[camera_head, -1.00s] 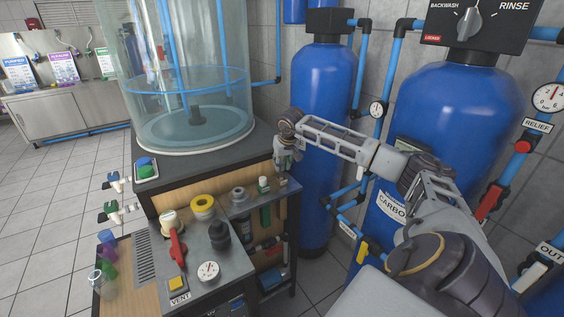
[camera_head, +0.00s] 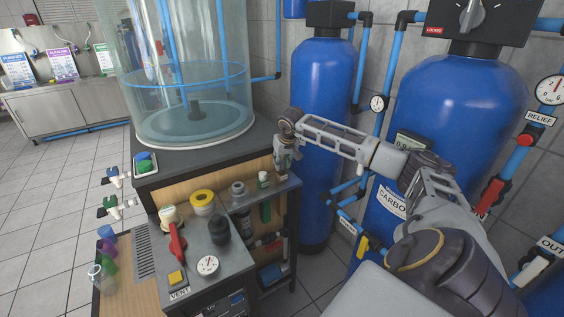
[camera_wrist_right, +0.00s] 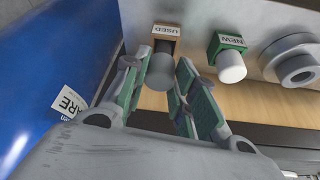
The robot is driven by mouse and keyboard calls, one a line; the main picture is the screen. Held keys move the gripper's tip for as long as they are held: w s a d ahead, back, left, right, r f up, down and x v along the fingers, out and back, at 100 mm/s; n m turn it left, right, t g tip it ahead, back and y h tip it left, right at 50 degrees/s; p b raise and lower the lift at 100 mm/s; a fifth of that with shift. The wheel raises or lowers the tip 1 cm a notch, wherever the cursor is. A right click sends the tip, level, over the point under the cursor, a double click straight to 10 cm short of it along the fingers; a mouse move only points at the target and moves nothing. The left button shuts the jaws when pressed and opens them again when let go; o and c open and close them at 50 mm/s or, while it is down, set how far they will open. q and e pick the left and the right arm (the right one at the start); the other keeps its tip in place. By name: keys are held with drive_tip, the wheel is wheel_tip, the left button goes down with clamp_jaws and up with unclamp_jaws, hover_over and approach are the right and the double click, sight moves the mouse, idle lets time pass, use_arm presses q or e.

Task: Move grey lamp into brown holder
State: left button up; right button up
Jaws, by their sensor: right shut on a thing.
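The grey lamp (camera_wrist_right: 160,74) is a short rounded cylinder between the fingers of my right gripper (camera_wrist_right: 157,76), which is shut on it. The brown holder (camera_wrist_right: 177,47), labelled USED, is right behind the lamp in the right wrist view. The lamp's far end overlaps the holder's dark opening; I cannot tell how deep it sits in it. In the head view my right gripper (camera_head: 286,161) points down over the right end of the small shelf and hides the lamp and the brown holder. My left gripper is not in view.
A green holder (camera_wrist_right: 216,48) labelled NEW, with a white lamp (camera_wrist_right: 231,67), stands right beside the brown one. A grey ring-shaped part (camera_wrist_right: 299,66) is farther right. A blue tank (camera_head: 324,120) stands close to my right gripper. The shelf (camera_head: 292,184) is narrow.

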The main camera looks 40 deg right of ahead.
drive_tip(key=shift+f+b, duration=0.55)
drive_tip(key=shift+f, duration=0.65)
drive_tip(key=o, duration=1.2)
drive_tip(key=shift+o, duration=0.2)
drive_tip(key=shift+r, duration=0.1)
drive_tip(key=shift+r+p, duration=2.85)
drive_tip(key=shift+r, duration=1.1)
